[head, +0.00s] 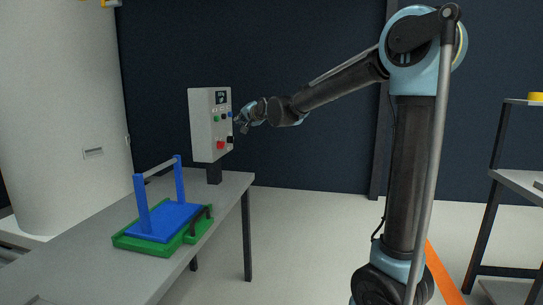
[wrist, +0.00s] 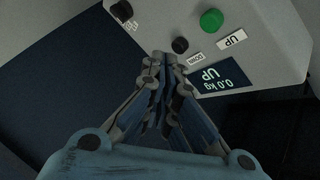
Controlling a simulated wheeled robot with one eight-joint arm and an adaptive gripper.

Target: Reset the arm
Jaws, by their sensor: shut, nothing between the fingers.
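My gripper (head: 243,122) is shut and empty, at the end of my outstretched arm, just right of the grey control box (head: 203,138). In the wrist view my gripper (wrist: 161,60) has its fingertips together beside a black button (wrist: 180,45) near a "DOWN" label. I cannot tell whether the tips touch the panel. A green button (wrist: 211,20) sits by an "UP" label (wrist: 232,39). The display (wrist: 222,77) reads "0.0 kg UP", upside down in this view. A black knob (wrist: 121,11) shows at the top left. A red button (head: 220,145) shows low on the box.
The grey table (head: 110,215) carries the box on a short post and a green tray (head: 135,244) with a blue frame (head: 176,220) and grey bar. A large white tank (head: 60,100) stands left. A shelf rack (head: 490,215) stands right. Floor between table and rack is clear beside my arm.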

